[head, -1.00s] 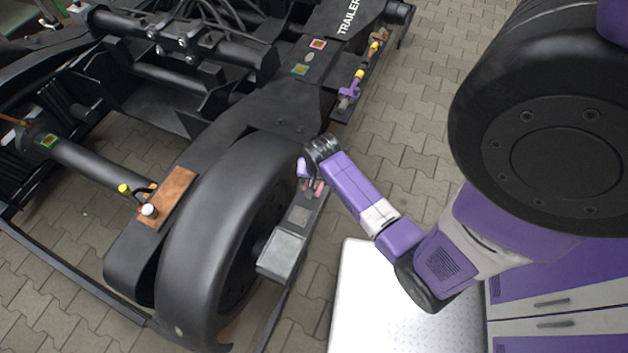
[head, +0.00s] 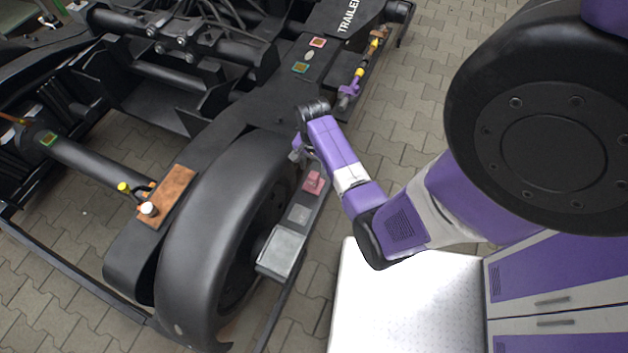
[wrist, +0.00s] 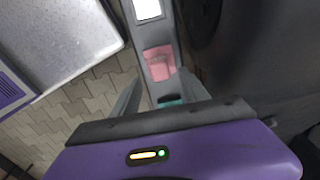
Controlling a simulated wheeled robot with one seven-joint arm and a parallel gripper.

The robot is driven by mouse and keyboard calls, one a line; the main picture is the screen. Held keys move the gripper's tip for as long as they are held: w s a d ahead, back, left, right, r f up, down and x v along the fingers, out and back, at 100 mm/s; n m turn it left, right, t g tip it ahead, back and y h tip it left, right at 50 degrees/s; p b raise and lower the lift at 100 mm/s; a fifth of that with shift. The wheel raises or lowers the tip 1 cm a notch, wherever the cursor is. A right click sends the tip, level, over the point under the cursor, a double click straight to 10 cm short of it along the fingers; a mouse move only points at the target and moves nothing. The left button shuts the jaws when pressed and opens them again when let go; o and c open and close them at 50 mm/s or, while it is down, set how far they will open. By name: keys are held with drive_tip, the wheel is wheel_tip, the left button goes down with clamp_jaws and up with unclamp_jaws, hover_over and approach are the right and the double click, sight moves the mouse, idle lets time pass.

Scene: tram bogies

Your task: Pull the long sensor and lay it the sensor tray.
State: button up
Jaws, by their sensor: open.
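My gripper (head: 298,152) is open, above the grey side bar by the big wheel. In the wrist view its two fingers (wrist: 158,98) stand apart with nothing clearly between them. A pink block (wrist: 158,62) sits on the bar just beyond the fingertips; it also shows in the head view (head: 313,182). A green piece (wrist: 170,102) is partly hidden behind the gripper body. A slim rod with yellow bands (head: 359,73) and a purple holder lies along the trailer frame, apart from my gripper. I cannot tell which part is the long sensor, or which surface is the sensor tray.
A white table top (head: 405,300) stands right of the bar, beside purple cabinets (head: 550,275). The black wheel (head: 225,230) is close left of the bar. A brown plate (head: 168,197) with small white and yellow-capped parts is further left. Paving is open at upper right.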

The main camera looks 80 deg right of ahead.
sight(313, 179)
wheel_tip(313, 179, down, 8)
drive_tip(key=b, duration=0.6)
drive_tip(key=shift+f, duration=0.2)
drive_tip(key=shift+p, duration=0.45)
idle(0.9)
clamp_jaws()
idle(0.3)
drive_tip(key=shift+r, duration=0.1)
drive_tip(key=shift+r+p, duration=2.95)
drive_tip(key=shift+p, duration=0.4)
